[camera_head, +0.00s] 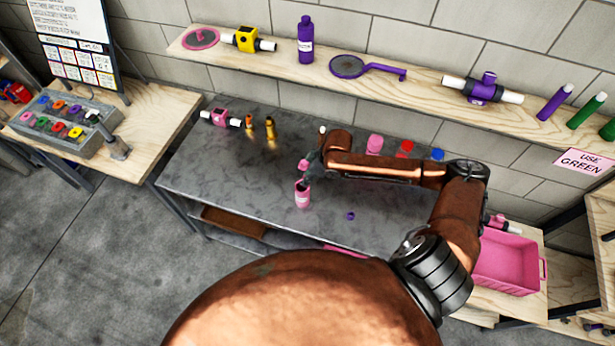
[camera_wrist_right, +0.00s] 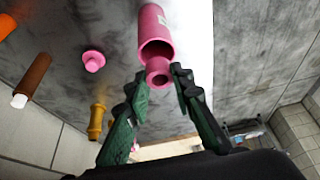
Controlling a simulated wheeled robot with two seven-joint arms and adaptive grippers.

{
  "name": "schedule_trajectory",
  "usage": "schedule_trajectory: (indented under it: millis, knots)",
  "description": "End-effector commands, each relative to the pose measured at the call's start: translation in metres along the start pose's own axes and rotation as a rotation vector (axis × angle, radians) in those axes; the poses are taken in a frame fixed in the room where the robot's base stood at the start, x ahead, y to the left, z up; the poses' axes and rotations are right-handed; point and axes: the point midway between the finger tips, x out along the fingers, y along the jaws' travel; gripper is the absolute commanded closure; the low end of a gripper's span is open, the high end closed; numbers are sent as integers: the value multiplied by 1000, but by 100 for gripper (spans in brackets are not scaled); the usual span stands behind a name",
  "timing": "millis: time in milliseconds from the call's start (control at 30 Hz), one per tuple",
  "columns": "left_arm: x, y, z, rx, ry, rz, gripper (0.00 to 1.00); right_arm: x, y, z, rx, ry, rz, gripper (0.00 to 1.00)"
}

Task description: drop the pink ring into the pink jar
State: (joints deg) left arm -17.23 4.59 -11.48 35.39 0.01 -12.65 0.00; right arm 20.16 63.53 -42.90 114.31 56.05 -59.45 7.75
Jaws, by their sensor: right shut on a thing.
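The pink jar (camera_head: 303,198) stands near the front middle of the grey bench in the head view. In the right wrist view the jar (camera_wrist_right: 152,22) lies straight ahead with its round mouth facing the camera. My right gripper (camera_head: 307,181) is over the jar's top. In the wrist view its fingers (camera_wrist_right: 159,76) are closed on the pink ring (camera_wrist_right: 158,74), whose hole shows. The ring overlaps the near edge of the jar's mouth in that view; I cannot tell whether they touch. My left gripper is not in view.
A small pink cap-like piece (camera_wrist_right: 93,60) is on the bench beside the jar. A purple piece (camera_head: 350,216) lies right of the jar. Pink (camera_head: 374,145), red (camera_head: 404,149) and blue containers stand behind my arm. The bench's front left is clear.

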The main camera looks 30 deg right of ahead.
Motion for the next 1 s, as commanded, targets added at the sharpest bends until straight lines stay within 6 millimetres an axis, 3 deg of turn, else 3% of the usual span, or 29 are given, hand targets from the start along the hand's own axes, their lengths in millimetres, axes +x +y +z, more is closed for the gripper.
schedule_trajectory:
  millis: [267,300,567,867,1000]
  knots:
    - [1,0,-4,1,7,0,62,0,0,0,0,1,1,88]
    - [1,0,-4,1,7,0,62,0,0,0,0,1,1,76]
    - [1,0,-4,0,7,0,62,0,0,0,0,0,1,58]
    - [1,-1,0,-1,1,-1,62,-1,1,0,0,0,1,58]
    - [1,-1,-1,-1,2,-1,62,-15,2,0,0,1,4,58]
